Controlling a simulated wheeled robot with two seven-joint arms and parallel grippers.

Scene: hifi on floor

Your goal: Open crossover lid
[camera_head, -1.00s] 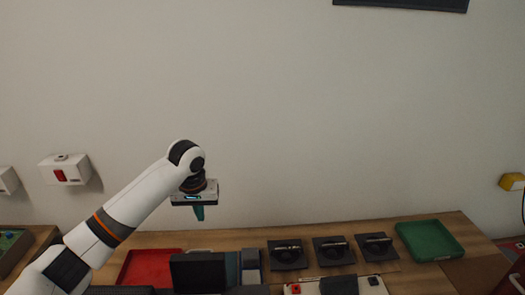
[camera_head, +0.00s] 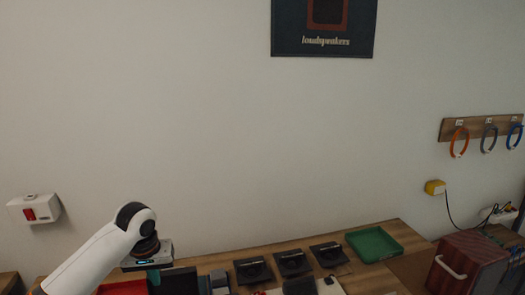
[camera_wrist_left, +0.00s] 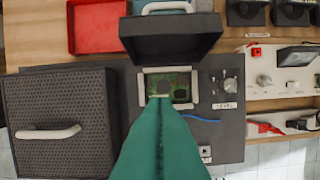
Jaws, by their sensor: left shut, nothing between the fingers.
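The crossover's dark lid (camera_wrist_left: 172,37) stands raised at the top of the left wrist view, with a pale handle (camera_wrist_left: 168,7) on it. Below it, a green circuit board (camera_wrist_left: 180,88) shows in a pale-framed opening in the dark base panel (camera_wrist_left: 232,145). The raised lid (camera_head: 180,281) also shows at the bottom of the head view. My left gripper (camera_wrist_left: 160,98) is shut and empty, its green fingers reaching over the board; whether they touch it is unclear. My right gripper is out of view.
A dark perforated box (camera_wrist_left: 60,120) with a pale handle is left of the board. A red tray (camera_wrist_left: 97,28) lies behind it. Knobs (camera_wrist_left: 228,85) and a pale panel (camera_wrist_left: 285,75) are to the right. A green tray (camera_head: 374,244) lies farther right on the bench.

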